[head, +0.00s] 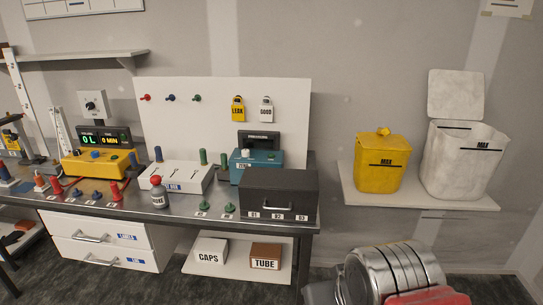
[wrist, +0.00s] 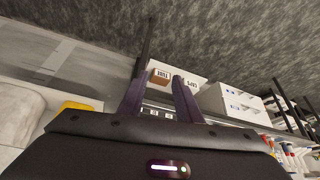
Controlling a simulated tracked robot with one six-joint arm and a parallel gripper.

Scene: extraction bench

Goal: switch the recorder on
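No label that I can read says recorder, so I cannot tell for sure which device it is. A teal box (head: 268,158) with a dark, blank-looking screen (head: 259,140) and a white knob (head: 246,153) stands at the back right of the bench. A yellow device (head: 97,163) with a lit display (head: 103,137) reading "0 L" and "0 MIN" stands on the left. My gripper (wrist: 162,76) shows in the wrist view, its two dark fingers apart with nothing between them. It is away from the bench devices and is not seen in the head view.
A dark drawer box (head: 279,180) stands in front of the teal box. A yellow bin (head: 381,165) and a white bin (head: 462,160) stand on the right shelf.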

